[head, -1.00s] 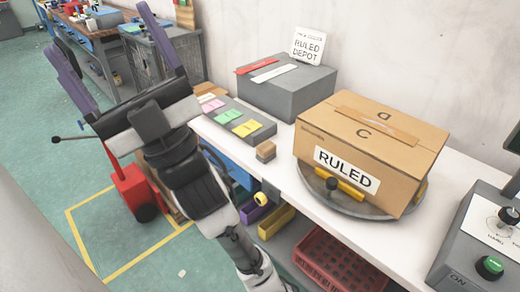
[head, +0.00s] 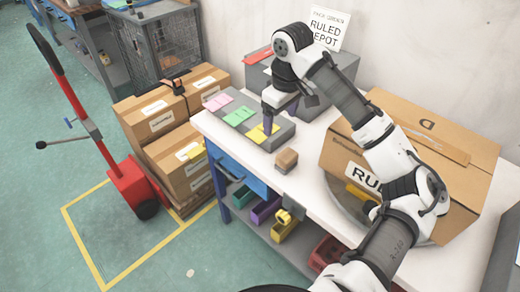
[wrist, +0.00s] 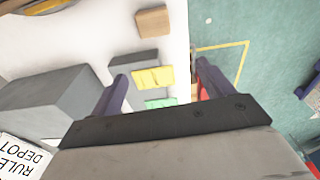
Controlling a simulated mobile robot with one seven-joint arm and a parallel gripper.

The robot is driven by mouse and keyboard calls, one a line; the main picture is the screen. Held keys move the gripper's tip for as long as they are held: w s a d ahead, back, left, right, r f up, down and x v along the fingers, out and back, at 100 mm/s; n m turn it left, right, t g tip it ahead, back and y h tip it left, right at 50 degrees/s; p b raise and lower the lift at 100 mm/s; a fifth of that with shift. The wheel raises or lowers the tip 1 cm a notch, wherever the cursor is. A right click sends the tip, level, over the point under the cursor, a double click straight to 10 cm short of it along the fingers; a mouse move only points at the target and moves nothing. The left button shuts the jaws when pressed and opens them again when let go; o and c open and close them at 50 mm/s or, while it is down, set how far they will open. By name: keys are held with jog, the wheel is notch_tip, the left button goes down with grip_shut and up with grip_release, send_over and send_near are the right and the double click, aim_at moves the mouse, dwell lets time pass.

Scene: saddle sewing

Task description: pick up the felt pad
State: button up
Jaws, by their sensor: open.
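No thing is labelled as the felt pad, and I cannot tell which one it is. A small brown block (head: 287,160) lies on the white bench near its front edge; it also shows at the top of the wrist view (wrist: 153,20). A yellow pad (head: 262,133), a green pad (head: 238,117) and a pink pad (head: 217,102) lie on a low grey block (head: 276,139). My gripper (head: 280,113) is open over the yellow end of that block. In the wrist view its purple fingers lie either side of the yellow pad (wrist: 153,77), with nothing held.
A large cardboard box (head: 446,135) marked RULED stands on a round turntable at the right, under my arm. A grey depot box (head: 330,97) stands behind my gripper. Stacked cartons (head: 170,150) and a red hand truck (head: 128,183) stand on the floor at the left.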

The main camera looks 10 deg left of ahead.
jog(key=d, duration=0.2)
jog(key=g, duration=0.1)
send_over(287, 155)
jog(key=shift+h, duration=0.4)
notch_tip(287, 155, down, 7)
jog(key=shift+w+d+f+p, duration=0.1)
jog(key=shift+p, duration=0.35)
jog(key=shift+f+p, duration=1.05)
jog(key=shift+f, duration=2.2)
jog(key=c, duration=1.1)
jog(key=shift+r, duration=0.1)
notch_tip(287, 155, up, 20)
jog(key=b, duration=0.2)
jog(key=shift+b, duration=0.35)
